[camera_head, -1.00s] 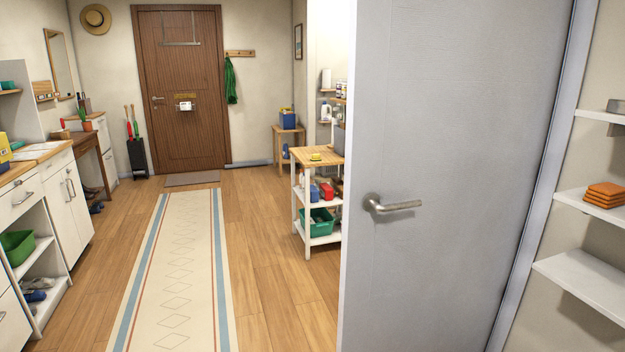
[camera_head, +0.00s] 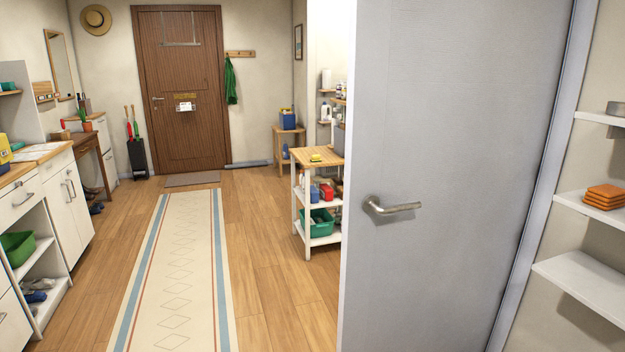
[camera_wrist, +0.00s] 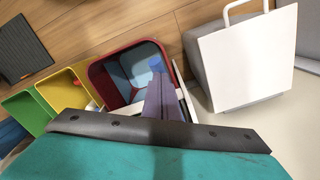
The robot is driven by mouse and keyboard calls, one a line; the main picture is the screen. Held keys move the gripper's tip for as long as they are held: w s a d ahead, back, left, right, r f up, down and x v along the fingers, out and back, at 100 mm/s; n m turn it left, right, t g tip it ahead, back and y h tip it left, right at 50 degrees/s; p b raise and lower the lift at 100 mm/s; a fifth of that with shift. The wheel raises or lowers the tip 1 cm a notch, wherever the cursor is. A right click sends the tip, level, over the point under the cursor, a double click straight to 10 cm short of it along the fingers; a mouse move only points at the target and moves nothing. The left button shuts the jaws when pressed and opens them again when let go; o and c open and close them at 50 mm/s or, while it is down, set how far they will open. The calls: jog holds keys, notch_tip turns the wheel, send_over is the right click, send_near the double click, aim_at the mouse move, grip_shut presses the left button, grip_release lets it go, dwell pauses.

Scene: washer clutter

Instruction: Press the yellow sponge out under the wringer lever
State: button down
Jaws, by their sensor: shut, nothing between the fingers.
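A small yellow thing, which may be the yellow sponge (camera_head: 315,157), lies on the wooden top of a white cart in the head view. It is too small to tell for certain. I cannot make out a wringer lever in either view. My gripper (camera_wrist: 160,84) shows in the wrist view with its fingers together and nothing between them. It is over or beside a red bin (camera_wrist: 95,76) with blue things inside; the height between them is unclear. The sponge is not seen in the wrist view, and my gripper is not in the head view.
A grey door (camera_head: 450,110) with a lever handle (camera_head: 392,206) covers the head view's right side, hiding part of the cart (camera_head: 308,243). Yellow (camera_wrist: 48,92) and green (camera_wrist: 12,106) bins and a white panel with a handle (camera_wrist: 250,65) flank the red bin. The runner (camera_head: 172,280) is clear.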

notch_tip(320, 180, up, 7)
jog(key=p, duration=0.4)
dwell(0.7)
dwell(0.3)
